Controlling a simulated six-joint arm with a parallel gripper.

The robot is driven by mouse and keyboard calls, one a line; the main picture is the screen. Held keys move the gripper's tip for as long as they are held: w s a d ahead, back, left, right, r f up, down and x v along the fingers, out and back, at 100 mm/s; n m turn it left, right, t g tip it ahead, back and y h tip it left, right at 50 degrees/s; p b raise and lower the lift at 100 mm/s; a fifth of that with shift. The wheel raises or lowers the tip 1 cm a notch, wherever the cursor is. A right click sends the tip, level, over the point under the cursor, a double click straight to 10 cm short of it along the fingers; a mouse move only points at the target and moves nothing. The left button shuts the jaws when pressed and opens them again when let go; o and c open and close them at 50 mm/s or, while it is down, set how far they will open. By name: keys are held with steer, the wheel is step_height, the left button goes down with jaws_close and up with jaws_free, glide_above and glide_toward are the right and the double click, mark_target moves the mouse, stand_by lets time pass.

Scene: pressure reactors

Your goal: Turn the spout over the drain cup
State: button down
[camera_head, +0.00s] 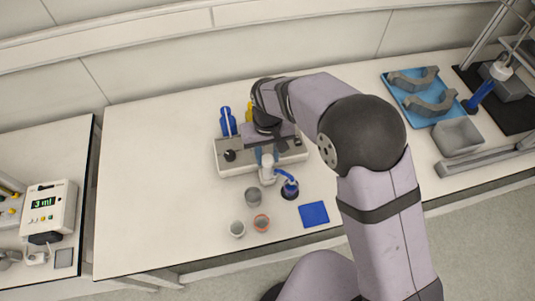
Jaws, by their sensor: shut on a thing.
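A grey-white dispensing unit (232,163) stands on the bench, partly covered by my arm. A blue spout (285,174) curves out from a white fitting (267,173) at its front and points right and down. Its tip is over a small dark round cup (290,193) with blue in it; I cannot tell whether this is the drain cup. My gripper (268,155) is shut at the base of the spout, and the grip itself is mostly hidden. A grey cup (252,197), an orange-rimmed cup (261,222) and a white-rimmed cup (237,229) stand in front.
A blue square pad (314,213) lies right of the cups. A blue bottle (228,122) stands behind the unit. A blue tray (423,92) with grey clamp parts and a grey bin (457,136) are at the right. The bench's left side is clear.

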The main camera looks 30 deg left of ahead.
steer(key=m, duration=0.4)
steer(key=shift+m, duration=0.3)
steer(key=m, duration=0.4)
steer(key=shift+w+m+b, duration=0.1)
steer(key=shift+m+b, duration=0.2)
steer(key=shift+b, duration=0.1)
steer(key=m, duration=0.4)
steer(key=shift+a+r, duration=0.1)
steer(key=shift+m, duration=2.4)
steer(key=c, duration=1.3)
jaws_free()
steer(key=shift+c, duration=0.2)
